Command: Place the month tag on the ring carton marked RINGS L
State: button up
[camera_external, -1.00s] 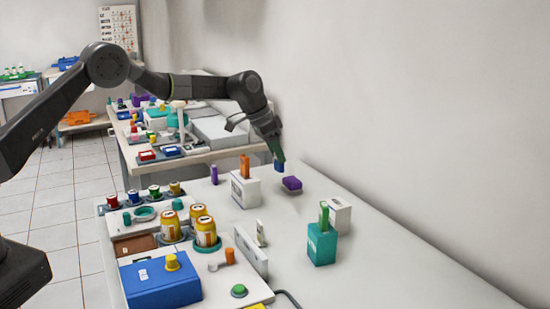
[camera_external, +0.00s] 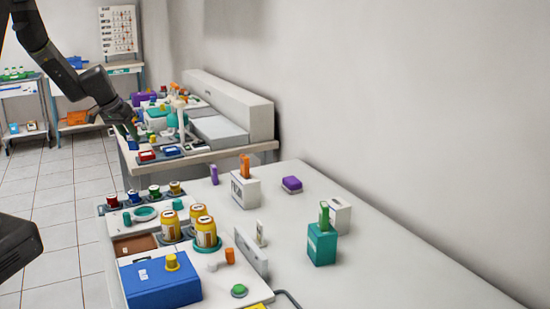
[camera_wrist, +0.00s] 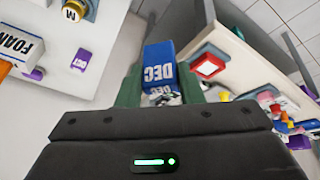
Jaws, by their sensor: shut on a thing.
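My gripper (camera_external: 132,138) is shut on a blue month tag reading DEC (camera_wrist: 158,68), which shows upside down between the fingers in the wrist view. In the external view the gripper is in the air near the front left corner of the far table. I cannot read RINGS L on any carton. A white carton (camera_external: 245,192) carries an orange tag (camera_external: 245,166); in the wrist view a white carton (camera_wrist: 18,50) reads FOAM. A teal carton (camera_external: 322,246) with a green tag (camera_external: 324,213) and a smaller white carton (camera_external: 341,215) stand further right.
The near table (camera_external: 375,270) is clear along its right side. A purple block (camera_external: 292,184) and a purple tag (camera_external: 214,174) stand on it. Yellow jars (camera_external: 206,232) and a blue box (camera_external: 160,284) crowd its left. Red and blue trays (camera_external: 171,151) lie on the far table.

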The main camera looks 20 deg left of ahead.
jog(key=s+a+n, duration=0.1)
jog(key=s+a, duration=0.3)
jog(key=a, duration=0.1)
jog(key=shift+s+a+y+p, duration=0.3)
jog(key=shift+s+a, duration=0.1)
jog(key=shift+d, duration=0.1)
